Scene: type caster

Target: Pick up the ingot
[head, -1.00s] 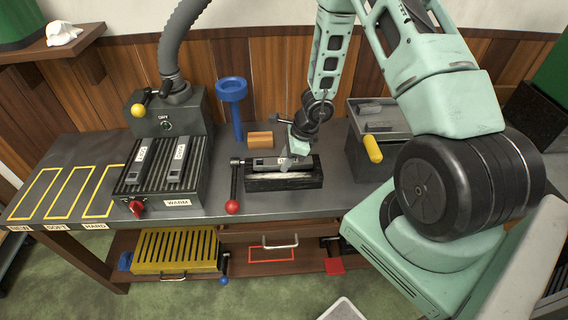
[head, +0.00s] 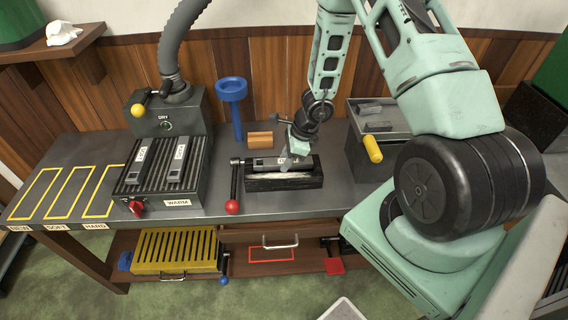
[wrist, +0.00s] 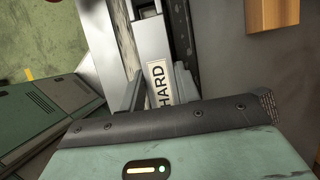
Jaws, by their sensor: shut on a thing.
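A grey metal ingot (head: 263,161) lies in the black holder (head: 262,183) in the middle of the bench. In the wrist view the ingot (wrist: 148,38) carries a white label reading HARD. My gripper (head: 287,160) is at the right part of the ingot, shut on it. In the wrist view the two fingers of my gripper (wrist: 157,88) stand on either side of the labelled bar. The lower ends of the fingers are partly hidden by the gripper body.
A lever with a red knob (head: 232,207) stands just left of the holder. A wooden block (head: 260,139) and a blue stand (head: 234,105) are behind it. A ribbed warmer (head: 160,178) with two labelled bars is left, a grey box (head: 378,140) right. Yellow-outlined spaces (head: 70,193) are empty.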

